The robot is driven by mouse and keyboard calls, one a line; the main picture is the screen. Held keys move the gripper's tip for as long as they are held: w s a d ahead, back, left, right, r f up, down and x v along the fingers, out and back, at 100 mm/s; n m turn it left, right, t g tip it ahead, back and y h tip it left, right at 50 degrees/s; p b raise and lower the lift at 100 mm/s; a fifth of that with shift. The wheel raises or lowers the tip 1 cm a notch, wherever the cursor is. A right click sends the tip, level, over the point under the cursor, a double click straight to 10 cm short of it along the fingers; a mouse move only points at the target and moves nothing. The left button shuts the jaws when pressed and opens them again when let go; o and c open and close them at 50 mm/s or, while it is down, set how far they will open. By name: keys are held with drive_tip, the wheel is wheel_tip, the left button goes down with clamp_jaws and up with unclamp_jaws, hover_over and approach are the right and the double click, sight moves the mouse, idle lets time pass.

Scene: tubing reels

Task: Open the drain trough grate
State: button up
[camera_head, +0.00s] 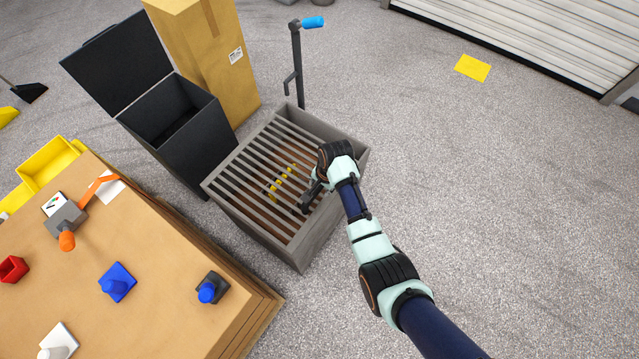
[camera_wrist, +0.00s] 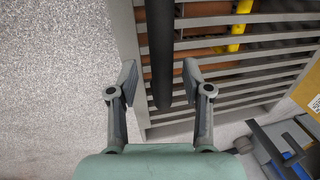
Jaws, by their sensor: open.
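The grey drain trough (camera_head: 262,231) stands on the floor with its slatted grate (camera_head: 248,168) lying flat across the top, closed. My gripper (camera_head: 309,198) is over the grate's right part. In the wrist view the open fingers (camera_wrist: 160,75) stand apart on either side of a dark bar (camera_wrist: 160,45) that runs across the slats. I cannot tell whether the fingers touch it or whether it is the grate's handle. The slats (camera_wrist: 245,67) show behind it. Something yellow (camera_wrist: 240,22) shows between the slats.
An open black bin (camera_head: 185,125) and a tall cardboard box (camera_head: 212,60) stand behind the trough. A dark post with a blue handle (camera_head: 313,22) rises at its back corner. A table (camera_head: 165,255) with small objects is at the left.

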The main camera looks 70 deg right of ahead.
drive_tip(key=shift+w+f, duration=0.15)
drive_tip(key=shift+f, duration=0.15)
drive_tip(key=shift+c, duration=0.3)
clamp_jaws()
drive_tip(key=shift+d, duration=0.1)
